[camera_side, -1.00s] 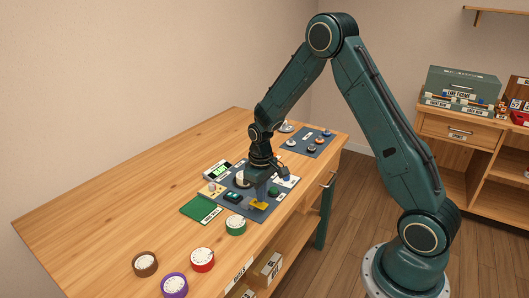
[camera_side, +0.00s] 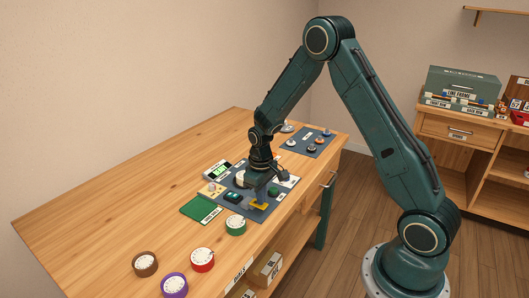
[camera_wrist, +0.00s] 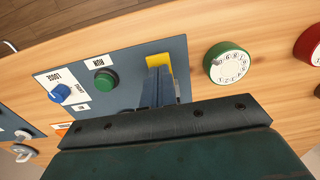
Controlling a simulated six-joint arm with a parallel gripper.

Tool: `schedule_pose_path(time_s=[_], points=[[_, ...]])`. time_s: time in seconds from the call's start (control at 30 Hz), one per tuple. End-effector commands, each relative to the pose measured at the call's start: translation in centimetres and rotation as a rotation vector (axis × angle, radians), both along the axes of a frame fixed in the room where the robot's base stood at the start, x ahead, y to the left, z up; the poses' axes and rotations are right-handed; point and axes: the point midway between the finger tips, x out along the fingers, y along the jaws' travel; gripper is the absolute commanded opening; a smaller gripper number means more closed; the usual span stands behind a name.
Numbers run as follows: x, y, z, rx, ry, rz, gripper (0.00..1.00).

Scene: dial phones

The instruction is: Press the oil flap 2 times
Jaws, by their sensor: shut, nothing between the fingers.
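A yellow flap (camera_side: 261,206), which I take for the oil flap, sits at the front edge of the blue-grey panel (camera_side: 241,206) on the bench. In the wrist view the yellow flap (camera_wrist: 157,60) shows just beyond my fingertips, and the fingers hide part of it. No label on it is readable. My gripper (camera_side: 256,199) points down with its fingers shut and empty. In the wrist view my gripper (camera_wrist: 157,74) overlaps the flap's near edge. The tips are at or very close to the flap; I cannot tell whether they press it.
A green button (camera_wrist: 105,81) marked RUN and a blue lever (camera_wrist: 60,93) share the panel. A green dial (camera_side: 236,225) stands close beside it. Red (camera_side: 202,259), purple (camera_side: 174,285) and brown (camera_side: 145,264) dials stand farther off. The bench's left side is clear.

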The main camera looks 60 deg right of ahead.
Motion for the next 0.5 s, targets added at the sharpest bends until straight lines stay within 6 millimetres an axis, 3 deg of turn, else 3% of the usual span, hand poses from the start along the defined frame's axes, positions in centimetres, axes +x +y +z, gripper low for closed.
schedule_pose_path(time_s=[0.5], points=[[-0.01, 0.0, -0.77, 0.0, 0.0, 0.0, 0.0]])
